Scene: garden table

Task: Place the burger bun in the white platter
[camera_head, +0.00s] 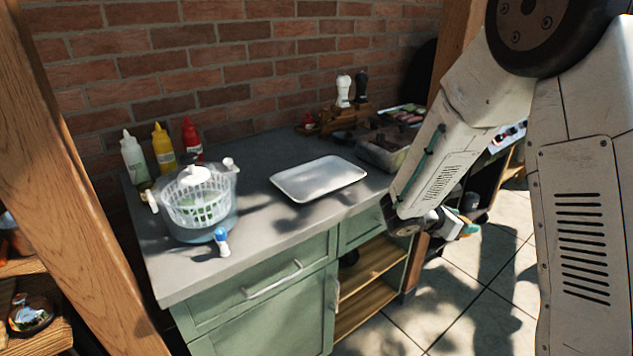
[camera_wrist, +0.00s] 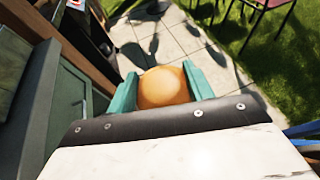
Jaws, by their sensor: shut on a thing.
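In the wrist view the burger bun (camera_wrist: 163,87), round and golden brown, sits between the two teal fingers of my gripper (camera_wrist: 162,84), which is shut on it. In the head view my gripper (camera_head: 468,229) is at the right, past the counter's right end and lower than its top; the bun cannot be made out there. The white platter (camera_head: 318,179) is a shallow rectangular tray. It lies empty on the grey countertop (camera_head: 262,240), to the left of my gripper.
A salad spinner (camera_head: 198,205), a small blue-and-white bottle (camera_head: 221,242) and several sauce bottles (camera_head: 163,148) stand left of the platter. A clear container (camera_head: 385,152) and a wooden rack with shakers (camera_head: 343,92) stand behind right. The front middle of the counter is clear.

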